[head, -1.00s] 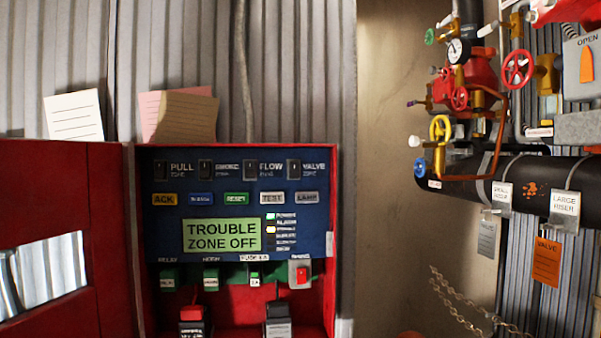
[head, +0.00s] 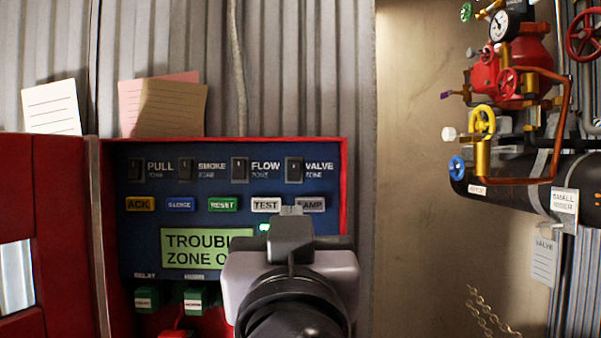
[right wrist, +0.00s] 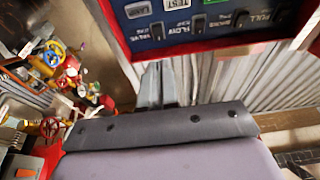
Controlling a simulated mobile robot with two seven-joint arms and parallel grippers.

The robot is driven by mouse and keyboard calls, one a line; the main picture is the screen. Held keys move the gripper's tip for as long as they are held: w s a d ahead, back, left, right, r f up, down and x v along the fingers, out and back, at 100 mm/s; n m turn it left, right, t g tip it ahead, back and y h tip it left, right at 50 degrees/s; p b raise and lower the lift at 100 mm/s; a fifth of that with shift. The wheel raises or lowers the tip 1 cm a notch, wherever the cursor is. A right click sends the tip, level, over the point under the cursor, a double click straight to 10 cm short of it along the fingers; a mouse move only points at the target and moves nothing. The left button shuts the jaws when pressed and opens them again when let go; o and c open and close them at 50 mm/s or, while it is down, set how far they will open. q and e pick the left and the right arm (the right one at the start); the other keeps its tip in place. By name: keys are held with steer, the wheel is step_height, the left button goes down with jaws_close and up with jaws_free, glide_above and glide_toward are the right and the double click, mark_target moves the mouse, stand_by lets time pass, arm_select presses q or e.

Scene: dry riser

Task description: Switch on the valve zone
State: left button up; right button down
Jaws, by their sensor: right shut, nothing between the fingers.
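The valve zone switch (head: 294,170) is a small dark rocker at the right end of the top row on the blue panel (head: 220,185). I cannot tell its position. In the right wrist view the valve switch (right wrist: 157,32) appears upside down. My right gripper (head: 291,211) is shut and empty, in front of the panel's lower right. In the head view its fingertips appear below the valve switch, over the test and lamp button row. In the right wrist view its fingers (right wrist: 156,70) point toward the panel, apart from the switch. My left gripper is not in view.
The pull (head: 135,169), smoke (head: 185,169) and flow (head: 240,170) switches sit left of the valve switch. The green display (head: 195,248), partly hidden, reads trouble zone off. The red box door (head: 35,200) stands open at left. Pipes and valves (head: 515,85) are at right.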

steer(key=shift+s+r, duration=0.15)
steer(key=shift+r, duration=0.3)
steer(key=p, duration=0.5)
glide_toward(292, 164)
steer(key=x, duration=0.5)
steer(key=shift+d+r, duration=0.1)
steer(key=shift+r, duration=0.05)
steer(key=shift+p+x, duration=0.35)
steer(key=shift+x, duration=0.55)
steer(key=shift+f, duration=0.2)
